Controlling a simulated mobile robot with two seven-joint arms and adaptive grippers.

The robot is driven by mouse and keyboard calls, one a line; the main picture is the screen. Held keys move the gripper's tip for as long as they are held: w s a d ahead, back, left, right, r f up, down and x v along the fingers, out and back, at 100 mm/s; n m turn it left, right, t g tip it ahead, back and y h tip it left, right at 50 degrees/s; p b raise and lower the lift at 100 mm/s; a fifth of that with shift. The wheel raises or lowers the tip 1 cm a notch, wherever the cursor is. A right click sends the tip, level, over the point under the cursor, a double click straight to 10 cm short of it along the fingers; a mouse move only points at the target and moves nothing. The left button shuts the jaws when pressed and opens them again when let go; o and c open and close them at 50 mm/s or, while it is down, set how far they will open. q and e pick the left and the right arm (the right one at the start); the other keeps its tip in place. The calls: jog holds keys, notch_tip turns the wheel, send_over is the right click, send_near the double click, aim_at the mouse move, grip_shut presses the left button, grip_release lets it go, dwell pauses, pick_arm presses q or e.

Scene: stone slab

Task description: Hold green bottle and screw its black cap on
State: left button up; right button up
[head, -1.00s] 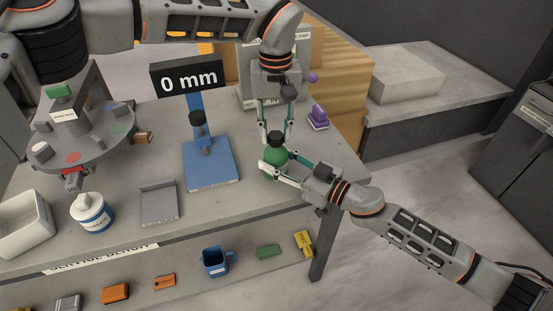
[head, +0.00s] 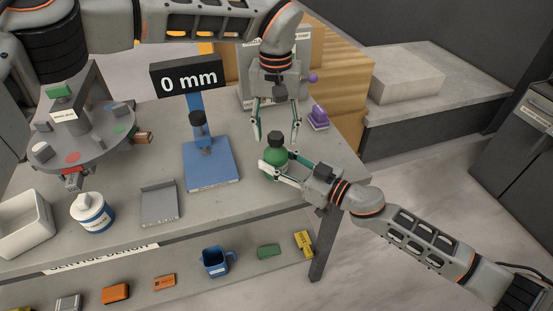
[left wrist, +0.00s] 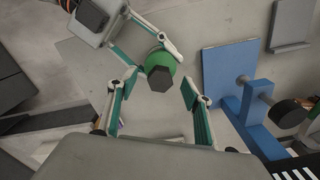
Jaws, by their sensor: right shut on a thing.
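The left wrist view shows the black cap (left wrist: 160,79) on the green bottle (left wrist: 163,64) between the open left fingers. Whether the cap is fully tight cannot be told.
A blue stand (head: 210,163) with a "0 mm" sign (head: 187,76) is left of the bottle. A purple object (head: 318,117) lies behind right.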

aim_at(276, 135)
pick_arm(q)
jog(key=shift+r, duration=2.45)
jog(key=n, duration=1.8)
